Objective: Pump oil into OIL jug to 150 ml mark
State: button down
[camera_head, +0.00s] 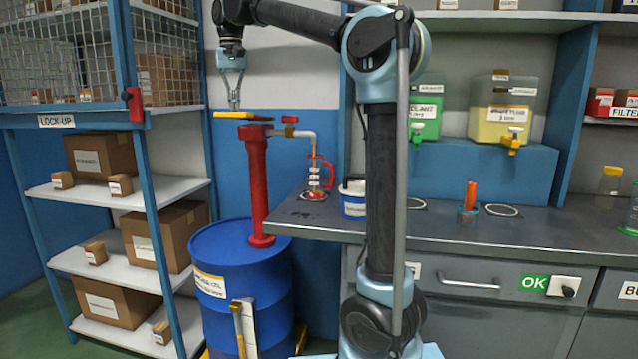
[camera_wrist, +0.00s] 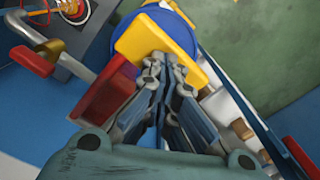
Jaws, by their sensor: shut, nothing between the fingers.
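A blue oil drum (camera_head: 240,290) stands on the floor with a red hand pump (camera_head: 258,185) on top. The pump has a yellow handle (camera_head: 243,116) and a spout pipe (camera_head: 303,134) that reaches right over the counter. A clear jug with a red handle (camera_head: 326,175) stands under the spout; its oil level is too small to read. My gripper (camera_head: 234,106) is shut and empty, pointing down just above the yellow handle. In the wrist view, the shut fingers (camera_wrist: 160,68) overlap the yellow handle (camera_wrist: 135,38); contact cannot be told.
A blue-and-white tub (camera_head: 353,200) and an orange-handled tool (camera_head: 470,196) stand on the counter (camera_head: 430,225). Shelves with boxes (camera_head: 160,235) and a wire lock-up cage (camera_head: 60,60) are at left. Green and yellow fluid containers (camera_head: 500,112) stand at the back right.

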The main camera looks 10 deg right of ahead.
notch_tip(320, 180, down, 7)
dwell(1.7)
jog(key=shift+r, duration=5.35)
jog(key=shift+f, duration=0.15)
dwell(0.7)
